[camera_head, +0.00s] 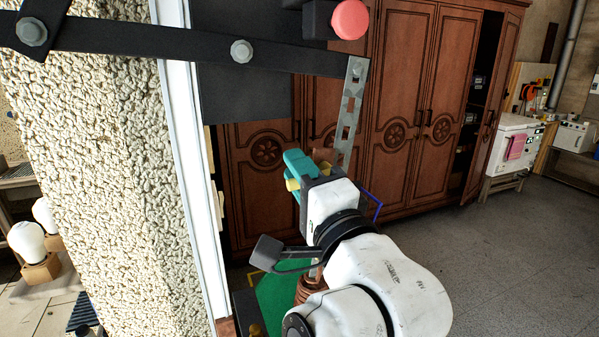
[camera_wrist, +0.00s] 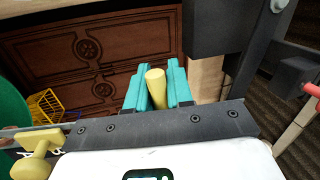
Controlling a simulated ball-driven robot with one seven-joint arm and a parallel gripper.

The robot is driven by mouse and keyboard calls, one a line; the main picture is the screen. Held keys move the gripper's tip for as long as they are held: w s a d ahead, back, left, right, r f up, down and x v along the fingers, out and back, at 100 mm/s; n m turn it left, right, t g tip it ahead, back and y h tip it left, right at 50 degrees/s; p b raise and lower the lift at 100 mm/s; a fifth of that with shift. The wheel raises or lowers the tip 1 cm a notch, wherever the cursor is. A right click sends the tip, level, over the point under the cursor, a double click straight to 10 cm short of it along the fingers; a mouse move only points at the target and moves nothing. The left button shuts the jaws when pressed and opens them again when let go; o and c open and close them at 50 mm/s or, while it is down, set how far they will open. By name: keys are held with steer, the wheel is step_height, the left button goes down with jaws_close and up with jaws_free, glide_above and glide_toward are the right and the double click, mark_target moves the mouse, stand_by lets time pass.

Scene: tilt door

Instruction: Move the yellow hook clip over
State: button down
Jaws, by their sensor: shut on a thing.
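My gripper (camera_head: 297,163) has teal fingers and is raised beside the perforated metal strip of a dark linkage. In the wrist view my gripper (camera_wrist: 158,88) is shut on a yellow rounded piece (camera_wrist: 156,90), which I take to be the yellow hook clip. Small yellow parts of the clip (camera_head: 293,185) show by the fingers in the head view. The rest of its shape is hidden, and I cannot tell whether it touches the strip (camera_head: 350,110).
A dark linkage bar (camera_head: 180,45) with bolts crosses the top, near a red round button (camera_head: 350,19). A rough stone wall (camera_head: 100,160) with a white edge stands at left. Wooden cabinets (camera_head: 400,110) stand behind. Grey floor (camera_head: 500,250) is clear at right. A yellow basket (camera_wrist: 48,104) shows at left in the wrist view.

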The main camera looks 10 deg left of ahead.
steer(key=shift+r+m+h, duration=0.1)
steer(key=shift+m+h, duration=0.2)
steer(key=shift+m, duration=0.3)
steer(key=shift+d, duration=0.1)
steer(key=c, duration=1.4)
jaws_free()
steer(key=shift+w, duration=0.1)
steer(key=b+v, duration=0.3)
steer(key=v, duration=0.8)
steer(key=shift+w, duration=0.1)
